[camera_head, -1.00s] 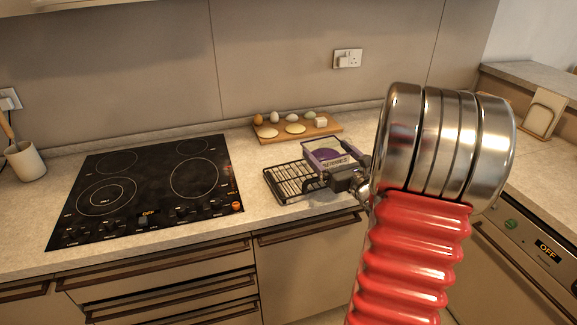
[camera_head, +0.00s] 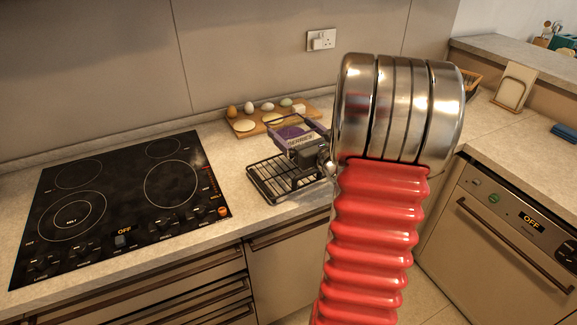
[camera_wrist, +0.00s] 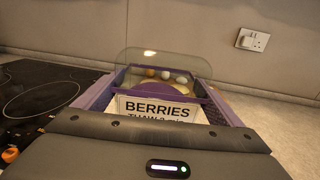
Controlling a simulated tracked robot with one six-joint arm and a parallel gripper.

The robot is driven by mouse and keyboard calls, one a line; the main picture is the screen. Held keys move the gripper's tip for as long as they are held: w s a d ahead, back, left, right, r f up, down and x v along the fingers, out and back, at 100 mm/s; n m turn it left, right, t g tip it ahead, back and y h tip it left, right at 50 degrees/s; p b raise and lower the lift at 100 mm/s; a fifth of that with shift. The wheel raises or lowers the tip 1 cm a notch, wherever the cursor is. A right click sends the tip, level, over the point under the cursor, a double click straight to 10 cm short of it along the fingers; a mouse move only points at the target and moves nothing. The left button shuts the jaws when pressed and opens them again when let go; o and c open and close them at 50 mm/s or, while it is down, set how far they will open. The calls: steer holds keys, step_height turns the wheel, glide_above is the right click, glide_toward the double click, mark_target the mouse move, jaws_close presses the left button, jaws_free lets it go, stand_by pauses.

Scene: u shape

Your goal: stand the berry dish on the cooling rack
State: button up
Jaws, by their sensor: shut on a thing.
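The berry dish (camera_head: 298,133) is a purple container with a clear lid and a white label. Its label reads "BERRIES" in the wrist view (camera_wrist: 155,108). My gripper (camera_head: 306,157) is shut on the near side of the dish, and its dark body hides part of it. The cooling rack (camera_head: 268,181) is a black wire rack on the counter. The dish is above and behind the rack's right part in the head view. I cannot tell whether it touches the rack.
A wooden board (camera_head: 262,122) with eggs and pale rounds lies behind the rack. A black hob (camera_head: 120,205), marked OFF, is to the left. The wall with a socket (camera_head: 321,40) stands behind. Counter shows between hob and rack. My red arm hides counter on the right.

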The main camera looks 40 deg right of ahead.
steer(key=shift+f, duration=2.85)
steer(key=shift+f, duration=2.1)
steer(key=o, duration=1.2)
steer(key=shift+c, duration=0.2)
steer(key=shift+s, duration=0.1)
steer(key=s, duration=0.4)
steer(key=s+a, duration=0.1)
steer(key=s, duration=0.2)
steer(key=s+a, duration=0.1)
steer(key=s, duration=0.3)
steer(key=shift+s+a, duration=0.15)
steer(key=shift+s, duration=0.2)
steer(key=shift+s, duration=0.1)
